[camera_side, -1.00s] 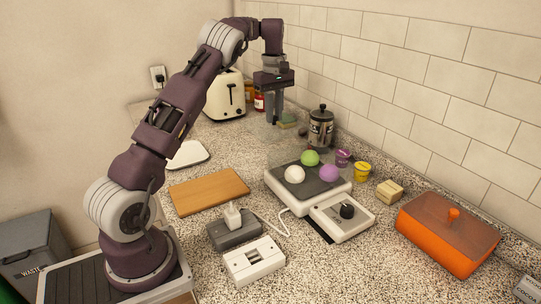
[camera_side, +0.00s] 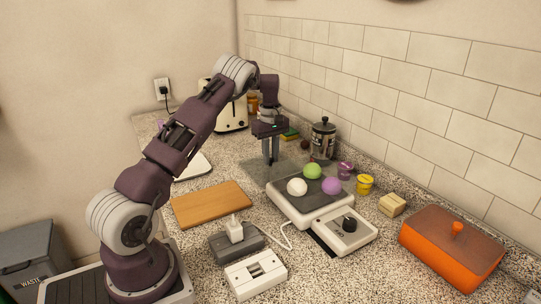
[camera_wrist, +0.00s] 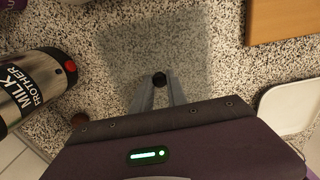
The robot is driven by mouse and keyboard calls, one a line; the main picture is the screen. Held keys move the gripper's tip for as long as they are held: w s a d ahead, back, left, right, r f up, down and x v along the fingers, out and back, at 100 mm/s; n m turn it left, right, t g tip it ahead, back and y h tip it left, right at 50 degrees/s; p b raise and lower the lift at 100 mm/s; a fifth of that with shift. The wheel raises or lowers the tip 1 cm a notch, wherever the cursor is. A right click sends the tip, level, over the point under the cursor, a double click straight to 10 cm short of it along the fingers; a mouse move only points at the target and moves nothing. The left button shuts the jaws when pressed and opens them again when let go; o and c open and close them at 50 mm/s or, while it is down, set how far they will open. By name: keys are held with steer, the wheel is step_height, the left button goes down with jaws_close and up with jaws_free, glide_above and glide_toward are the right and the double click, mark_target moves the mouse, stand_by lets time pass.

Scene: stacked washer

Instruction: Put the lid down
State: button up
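A flat, square, see-through grey lid with a small black knob (camera_wrist: 159,79) shows in the wrist view, with the counter's speckles visible through it. In the side view the clear lid (camera_side: 256,171) lies level, at or just above the counter behind the scale. I cannot tell whether it touches the counter. My gripper (camera_side: 271,160) points straight down over it. In the wrist view its two fingers close in on either side of the knob and appear shut on it.
The milk frother (camera_side: 322,142) stands close to the lid's right. The scale (camera_side: 293,205) with several coloured balls is in front. A wooden board (camera_side: 210,203) lies to the left, and a toaster (camera_side: 232,108) stands behind. An orange box (camera_side: 452,245) is far right.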

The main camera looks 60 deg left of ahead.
mark_target(271, 159)
steer(key=o, duration=0.4)
steer(key=shift+r, duration=0.1)
step_height(271, 159, up, 13)
steer(key=s+d+r+m+t, duration=0.2)
steer(key=s+d+r+m, duration=0.15)
steer(key=d+r, duration=0.5)
steer(key=s+d+r+m+t, duration=0.1)
steer(key=s+d+r+m, duration=0.3)
steer(key=d, duration=0.7)
steer(key=s+d+f+m+t, duration=0.1)
steer(key=s+d+f+m, duration=0.2)
steer(key=s, duration=0.8)
steer(key=s+d+f+m+t, duration=0.1)
steer(key=s+d+f+m, duration=0.2)
steer(key=s+d+m, duration=0.4)
steer(key=s+d, duration=0.4)
steer(key=d, duration=0.1)
steer(key=shift+t, duration=0.3)
